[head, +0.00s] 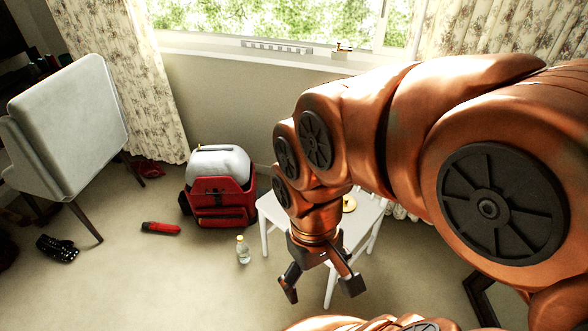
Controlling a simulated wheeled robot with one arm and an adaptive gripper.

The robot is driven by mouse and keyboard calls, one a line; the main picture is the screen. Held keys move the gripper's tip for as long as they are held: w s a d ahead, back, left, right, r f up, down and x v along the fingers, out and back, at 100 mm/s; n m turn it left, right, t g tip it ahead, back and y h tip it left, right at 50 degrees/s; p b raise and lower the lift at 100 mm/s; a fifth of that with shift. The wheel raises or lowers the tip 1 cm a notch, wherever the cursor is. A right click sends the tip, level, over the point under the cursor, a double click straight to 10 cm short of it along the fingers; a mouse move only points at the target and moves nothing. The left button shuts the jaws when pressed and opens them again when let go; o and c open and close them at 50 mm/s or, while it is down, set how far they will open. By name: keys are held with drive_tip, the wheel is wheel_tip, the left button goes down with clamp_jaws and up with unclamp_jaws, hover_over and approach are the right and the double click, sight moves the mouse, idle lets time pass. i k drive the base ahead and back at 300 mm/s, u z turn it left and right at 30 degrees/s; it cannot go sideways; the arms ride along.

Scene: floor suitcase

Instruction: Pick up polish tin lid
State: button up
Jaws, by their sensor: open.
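A small round gold-yellow item (348,204) lies on the white stool (268,214), partly hidden behind my arm. It may be the polish tin or its lid; I cannot tell which. No separate lid can be made out. My gripper (320,288) points down in front of the stool, nearer the camera than the gold item. Its two fingers are spread apart with nothing between them. My arm covers much of the stool top.
A clear bottle (243,251) stands left of the stool, and a red object (160,228) lies on the floor. The front-left floor is clear.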

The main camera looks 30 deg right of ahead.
sight(349, 202)
drive_tip(key=z, duration=0.75)
